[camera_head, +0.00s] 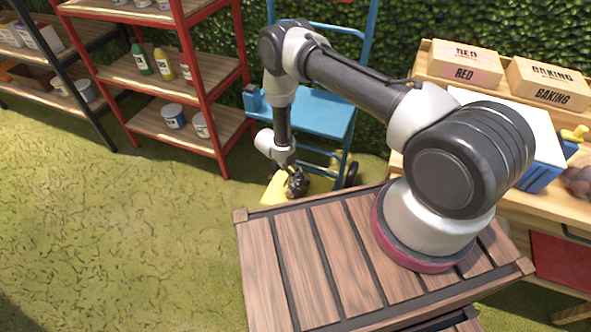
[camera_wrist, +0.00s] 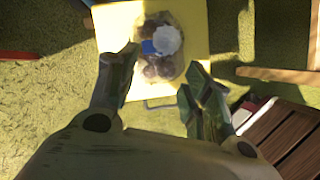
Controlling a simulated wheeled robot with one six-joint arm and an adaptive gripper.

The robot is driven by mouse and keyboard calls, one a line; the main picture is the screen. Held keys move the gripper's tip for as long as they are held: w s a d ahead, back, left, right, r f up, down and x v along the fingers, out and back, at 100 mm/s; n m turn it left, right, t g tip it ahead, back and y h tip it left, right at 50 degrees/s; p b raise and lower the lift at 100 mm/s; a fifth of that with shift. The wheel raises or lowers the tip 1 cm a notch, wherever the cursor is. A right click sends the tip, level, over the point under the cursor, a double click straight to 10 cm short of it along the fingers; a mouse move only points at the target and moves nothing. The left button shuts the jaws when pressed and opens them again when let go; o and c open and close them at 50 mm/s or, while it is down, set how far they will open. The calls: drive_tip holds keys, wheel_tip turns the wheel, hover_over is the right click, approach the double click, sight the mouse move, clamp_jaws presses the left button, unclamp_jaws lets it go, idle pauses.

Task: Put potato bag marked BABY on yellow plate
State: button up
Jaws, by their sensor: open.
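The yellow plate (camera_wrist: 110,30) shows in the wrist view under a clear bag of brown potatoes (camera_wrist: 160,45). The bag has a blue and white label that I cannot read, so I cannot confirm BABY. It appears to lie on the plate. My gripper (camera_wrist: 162,65) is open, one finger at the bag's lower left and one at its lower right; I cannot tell whether they touch it. In the head view my gripper (camera_head: 297,183) hangs beyond the wooden slatted top, over the yellow plate (camera_head: 276,190). The bag is hidden there.
A blue hand truck (camera_head: 325,115) stands just behind my gripper. A red shelf (camera_head: 170,85) with bottles and cans is at left. A wooden table (camera_head: 520,195) at right carries boxes marked RED (camera_head: 464,64) and BAKING (camera_head: 548,84). Open grass lies at left.

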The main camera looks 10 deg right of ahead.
drive_tip(key=s+a, duration=0.5)
drive_tip(key=a, duration=0.3)
drive_tip(key=shift+f, duration=0.1)
drive_tip(key=shift+s, duration=0.15)
